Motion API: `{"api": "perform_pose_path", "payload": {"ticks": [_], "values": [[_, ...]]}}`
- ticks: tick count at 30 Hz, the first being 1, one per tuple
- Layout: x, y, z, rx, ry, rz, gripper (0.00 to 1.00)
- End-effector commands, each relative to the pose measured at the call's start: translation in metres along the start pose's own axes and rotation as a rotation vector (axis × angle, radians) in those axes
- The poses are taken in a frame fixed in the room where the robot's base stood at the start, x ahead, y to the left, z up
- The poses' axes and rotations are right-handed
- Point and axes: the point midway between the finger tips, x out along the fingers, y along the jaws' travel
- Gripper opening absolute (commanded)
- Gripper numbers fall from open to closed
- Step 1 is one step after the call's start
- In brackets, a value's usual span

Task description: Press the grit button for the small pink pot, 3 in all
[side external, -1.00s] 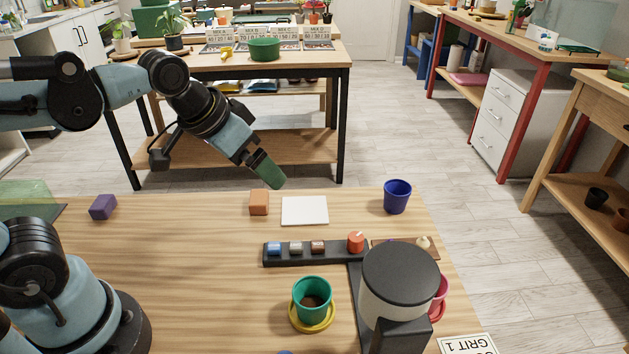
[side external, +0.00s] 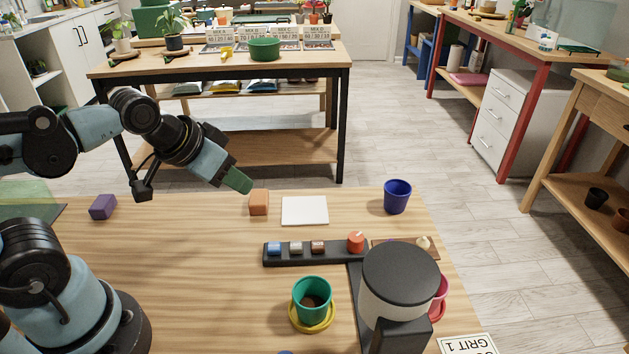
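A black button bar (side external: 340,250) lies on the wooden table, carrying a blue button (side external: 274,248), a grey button (side external: 296,247), a brown button (side external: 318,247) and a red-orange knob (side external: 356,241). Which button is for grit cannot be read from here. The small pink pot (side external: 441,290) is mostly hidden behind a dispenser (side external: 400,285) with a dark round lid. My gripper (side external: 237,180), with a green end, is in the air behind and left of the bar, touching no button. Whether its fingers are open is too small to tell.
A teal pot (side external: 312,288) with brown contents stands on a yellow saucer (side external: 312,325). A blue pot (side external: 397,196), white square (side external: 304,211), orange block (side external: 259,202) and purple block (side external: 103,207) are around. The table's middle left is clear.

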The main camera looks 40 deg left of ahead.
Motion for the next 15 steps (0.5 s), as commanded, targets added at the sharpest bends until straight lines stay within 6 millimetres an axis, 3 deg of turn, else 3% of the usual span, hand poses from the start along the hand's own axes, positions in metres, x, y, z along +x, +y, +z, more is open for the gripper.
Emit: {"api": "perform_pose_path", "payload": {"ticks": [1, 6, 15], "values": [[0.0000, 0.0001, -0.0001, 0.000, 0.000, 0.000, 0.25], [0.0000, 0.0001, -0.0001, 0.000, 0.000, 0.000, 0.00], [0.0000, 0.0000, -0.0001, 0.000, 0.000, 0.000, 0.00]]}}
